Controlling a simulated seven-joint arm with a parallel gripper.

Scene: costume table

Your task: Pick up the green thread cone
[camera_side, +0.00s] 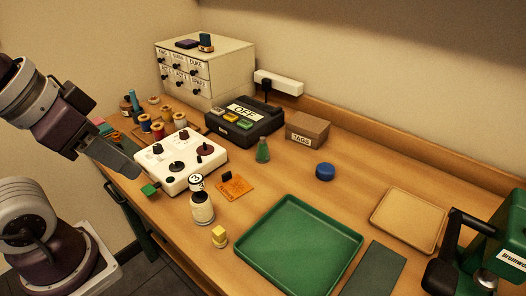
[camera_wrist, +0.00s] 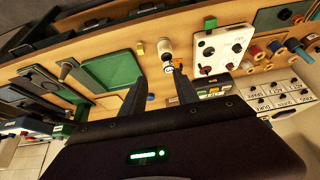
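The green thread cone (camera_side: 263,150) stands upright on the wooden table in the side view, in front of the tags box and right of the black OFF box. I cannot make it out in the wrist view, where my fingers and gripper body cover part of the table. My gripper (camera_side: 132,170) is at the left in the side view, raised near the table's front left edge and well apart from the cone. In the wrist view its two fingers (camera_wrist: 160,73) stand apart with nothing held between them.
A white knobbed box (camera_side: 180,160) lies between my gripper and the cone. A black-and-white bottle (camera_side: 202,208), yellow block (camera_side: 219,237), orange card (camera_side: 238,188), blue disc (camera_side: 325,172) and green tray (camera_side: 300,242) are nearby. The tags box (camera_side: 307,130) stands behind the cone.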

